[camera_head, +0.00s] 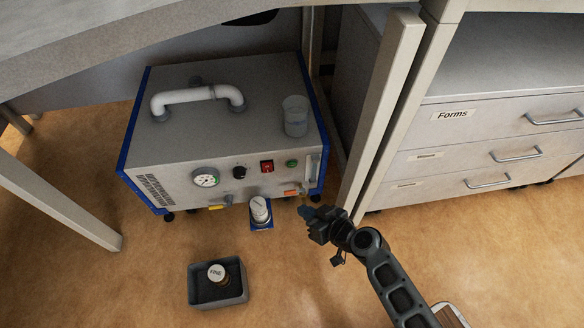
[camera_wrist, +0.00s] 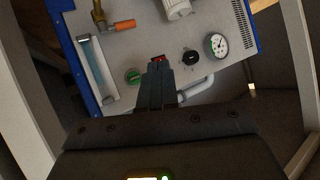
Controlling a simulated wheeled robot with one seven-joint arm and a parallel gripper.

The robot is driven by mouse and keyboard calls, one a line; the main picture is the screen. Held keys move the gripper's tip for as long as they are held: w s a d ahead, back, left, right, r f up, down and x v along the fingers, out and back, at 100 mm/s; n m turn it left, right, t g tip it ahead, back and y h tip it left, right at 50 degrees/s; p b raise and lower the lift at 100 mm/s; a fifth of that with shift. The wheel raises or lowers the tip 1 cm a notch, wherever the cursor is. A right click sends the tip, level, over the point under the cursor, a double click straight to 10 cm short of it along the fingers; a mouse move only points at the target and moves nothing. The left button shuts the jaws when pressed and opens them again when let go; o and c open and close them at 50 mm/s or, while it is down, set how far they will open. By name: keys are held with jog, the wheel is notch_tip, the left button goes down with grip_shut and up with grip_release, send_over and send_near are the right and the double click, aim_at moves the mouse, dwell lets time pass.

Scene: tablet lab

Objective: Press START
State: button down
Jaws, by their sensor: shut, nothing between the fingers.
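The grey machine (camera_head: 200,165) with blue side edges stands on the floor under the bench. Its front panel has a round green button (camera_head: 292,163) at the right, with a red switch (camera_head: 267,166) just left of it. No START lettering is readable. My gripper (camera_head: 306,211) is shut and empty, in front of the panel's lower right. In the wrist view, which shows the panel upside down, the fingertips (camera_wrist: 158,68) overlap the edge of the red switch (camera_wrist: 158,59). The green button (camera_wrist: 133,76) shows left of the fingers. Contact cannot be told.
A gauge (camera_head: 206,177) and black knob (camera_head: 239,172) are on the panel. A glass beaker (camera_head: 295,116) stands on top. A white-capped container (camera_head: 260,209) and a grey box (camera_head: 218,302) holding a FINE jar (camera_head: 218,273) are on the floor. A bench leg (camera_head: 382,115) rises beside my arm.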

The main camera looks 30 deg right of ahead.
aim_at(292, 164)
jog(key=w, duration=0.1)
jog(key=w+f, duration=0.1)
jog(key=w, duration=0.1)
jog(key=shift+w+d+f+y+b, duration=0.15)
jog(key=shift+w+d+y+b, duration=0.15)
jog(key=shift+d+b, duration=0.1)
jog(key=shift+w, duration=0.1)
jog(key=w+d+b, duration=0.1)
jog(key=w+d, duration=0.1)
jog(key=w, duration=0.6)
jog(key=shift+d, duration=0.25)
jog(key=shift+w+b, duration=0.2)
jog(key=shift+b, duration=0.15)
dwell(1.5)
jog(key=shift+w+d, duration=0.15)
jog(key=shift+w, duration=0.15)
